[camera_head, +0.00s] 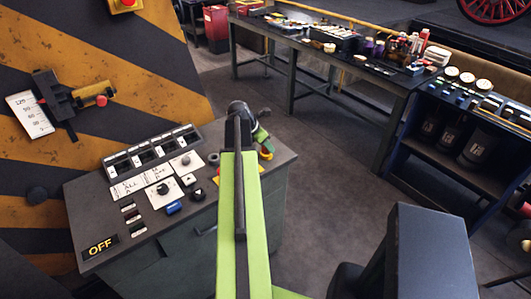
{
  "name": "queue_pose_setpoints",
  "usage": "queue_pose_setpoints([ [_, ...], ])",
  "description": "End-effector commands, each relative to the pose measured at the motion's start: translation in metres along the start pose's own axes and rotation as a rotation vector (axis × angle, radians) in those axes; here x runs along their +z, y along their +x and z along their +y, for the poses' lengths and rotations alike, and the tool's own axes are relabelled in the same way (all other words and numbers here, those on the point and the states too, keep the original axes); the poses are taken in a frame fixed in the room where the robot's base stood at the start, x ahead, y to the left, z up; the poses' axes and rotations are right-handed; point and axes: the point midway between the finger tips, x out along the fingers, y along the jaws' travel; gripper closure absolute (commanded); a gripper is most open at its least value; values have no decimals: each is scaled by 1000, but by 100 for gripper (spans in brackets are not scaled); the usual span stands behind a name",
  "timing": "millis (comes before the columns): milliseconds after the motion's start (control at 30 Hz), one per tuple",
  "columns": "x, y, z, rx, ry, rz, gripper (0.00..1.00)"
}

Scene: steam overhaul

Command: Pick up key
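My green and black arm reaches forward over the control desk (85,200). My gripper (265,148) is at its far end, bent down over the desk's right back corner; it is small and partly hidden by my arm, so its fingers cannot be made out. A small yellow and red piece (267,156) shows right at the gripper. I cannot tell if it is part of the desk, or whether the gripper touches it. I cannot pick out a key for certain; my arm covers part of the desk top.
The desk top holds a row of switches (150,150), white dial plates (163,191), a blue piece (173,208) and an OFF sign (101,246). A striped wall (150,90) stands behind left. A cluttered workbench (300,45) and dark shelf (455,170) stand right. Floor between is clear.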

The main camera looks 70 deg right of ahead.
Motion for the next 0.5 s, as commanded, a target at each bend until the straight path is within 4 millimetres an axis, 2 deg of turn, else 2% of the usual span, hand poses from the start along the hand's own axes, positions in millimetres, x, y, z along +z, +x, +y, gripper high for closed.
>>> queue_pose_setpoints([
  [33,0,0,0,0,0,0,66],
  [300,0,-1,0,0,-1,0,100],
  [500,0,-1,0,0,-1,0,100],
])
